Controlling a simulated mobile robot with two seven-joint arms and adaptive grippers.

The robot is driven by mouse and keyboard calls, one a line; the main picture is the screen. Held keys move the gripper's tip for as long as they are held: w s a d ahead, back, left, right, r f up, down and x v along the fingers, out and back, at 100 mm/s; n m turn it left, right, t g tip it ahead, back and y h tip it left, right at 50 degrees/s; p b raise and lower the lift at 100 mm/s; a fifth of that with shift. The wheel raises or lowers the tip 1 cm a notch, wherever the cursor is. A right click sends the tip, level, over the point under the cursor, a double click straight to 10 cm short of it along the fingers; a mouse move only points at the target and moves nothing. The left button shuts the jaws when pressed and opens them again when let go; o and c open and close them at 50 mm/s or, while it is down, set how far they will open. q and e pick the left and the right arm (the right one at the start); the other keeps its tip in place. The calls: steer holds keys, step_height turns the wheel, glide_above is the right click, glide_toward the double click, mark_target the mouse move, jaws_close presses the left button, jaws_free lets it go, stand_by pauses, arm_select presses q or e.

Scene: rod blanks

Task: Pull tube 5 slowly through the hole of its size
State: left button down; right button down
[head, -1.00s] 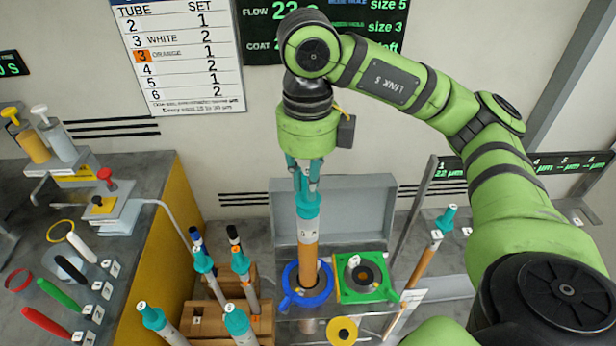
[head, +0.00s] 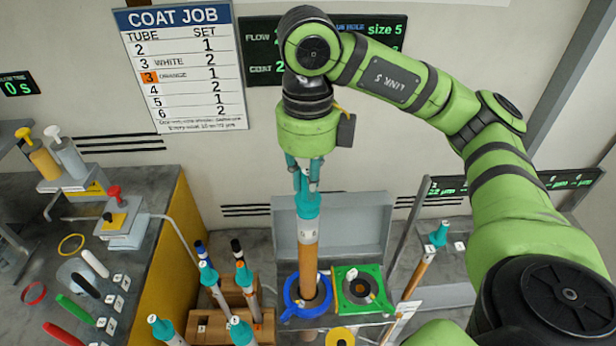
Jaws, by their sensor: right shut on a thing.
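My right gripper (head: 307,180) is shut on the teal top of a tube (head: 308,262) with an orange-brown body. The tube stands upright, and its lower part passes into the blue ring (head: 290,305). The number on the tube's label is too small to read surely. The green hole plate (head: 345,283) with a dark opening sits right of the blue ring. A wall screen (head: 386,29), partly covered by my arm, shows "size 5". My left gripper is not in view.
Several teal-topped tubes stand in a wooden rack (head: 262,322) at left. Another orange-brown tube (head: 415,278) leans at right. A grey panel (head: 285,225) stands behind the rings. Pump bottles (head: 45,163) and coloured handles (head: 74,308) are on the left bench.

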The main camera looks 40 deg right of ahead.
mark_target(308, 172)
steer(key=shift+r+p, duration=1.2)
steer(key=shift+r, duration=0.5)
steer(key=shift+r+p, duration=1.6)
steer(key=shift+r, duration=0.05)
